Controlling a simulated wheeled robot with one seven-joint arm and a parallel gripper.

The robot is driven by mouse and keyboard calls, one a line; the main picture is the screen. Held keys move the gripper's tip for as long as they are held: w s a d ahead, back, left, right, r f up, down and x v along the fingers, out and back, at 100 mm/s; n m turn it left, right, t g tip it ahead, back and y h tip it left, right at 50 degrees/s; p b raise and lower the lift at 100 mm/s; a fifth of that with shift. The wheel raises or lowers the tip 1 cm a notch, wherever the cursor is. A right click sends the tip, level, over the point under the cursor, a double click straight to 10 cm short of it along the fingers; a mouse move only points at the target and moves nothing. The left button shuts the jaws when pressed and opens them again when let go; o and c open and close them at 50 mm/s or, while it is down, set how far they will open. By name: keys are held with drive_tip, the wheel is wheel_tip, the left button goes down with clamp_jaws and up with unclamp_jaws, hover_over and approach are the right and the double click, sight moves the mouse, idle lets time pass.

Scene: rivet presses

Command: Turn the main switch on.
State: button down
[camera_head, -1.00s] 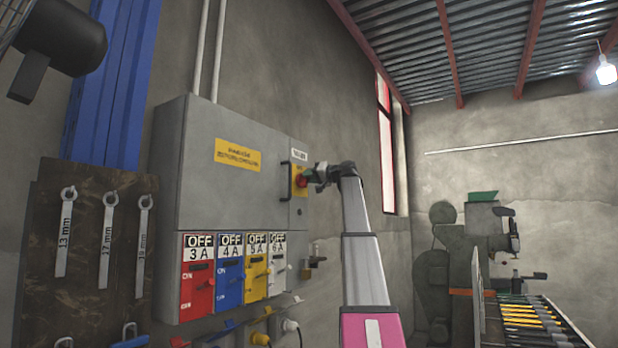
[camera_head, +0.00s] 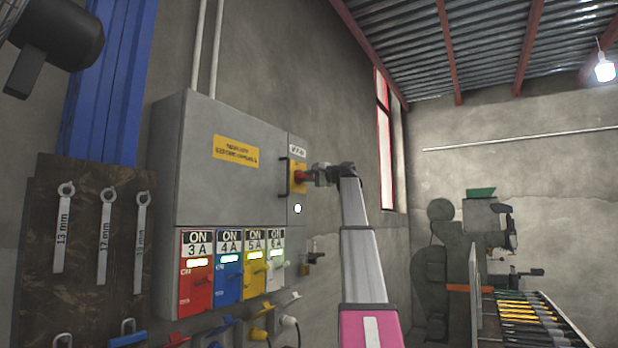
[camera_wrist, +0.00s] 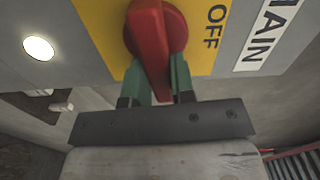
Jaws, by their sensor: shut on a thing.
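The main switch is a red rotary knob (camera_wrist: 155,45) on a yellow plate (camera_wrist: 100,30), marked OFF and MAIN in the wrist view. In the head view the red knob (camera_head: 299,176) sits on the right part of the grey electrical cabinet (camera_head: 235,190). My gripper (camera_wrist: 160,85) has its green fingers on both sides of the knob's handle and is shut on it. In the head view my gripper (camera_head: 318,175) reaches the knob from the right. A round lamp (camera_head: 297,208) below the knob glows white; it also shows in the wrist view (camera_wrist: 39,48).
Below the cabinet door, several coloured breaker panels (camera_head: 197,270) read ON with lit green-white windows. A black door handle (camera_head: 283,177) is just left of the knob. A wrench board (camera_head: 85,240) hangs at the left, and a tool rack (camera_head: 530,320) stands at the lower right.

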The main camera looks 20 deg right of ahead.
drive_tip(key=shift+f+m, duration=0.15)
drive_tip(key=shift+m, duration=0.45)
drive_tip(key=c, duration=1)
unclamp_jaws()
drive_tip(key=shift+o, duration=0.2)
drive_tip(key=v, duration=1.1)
drive_tip(key=shift+w, duration=0.1)
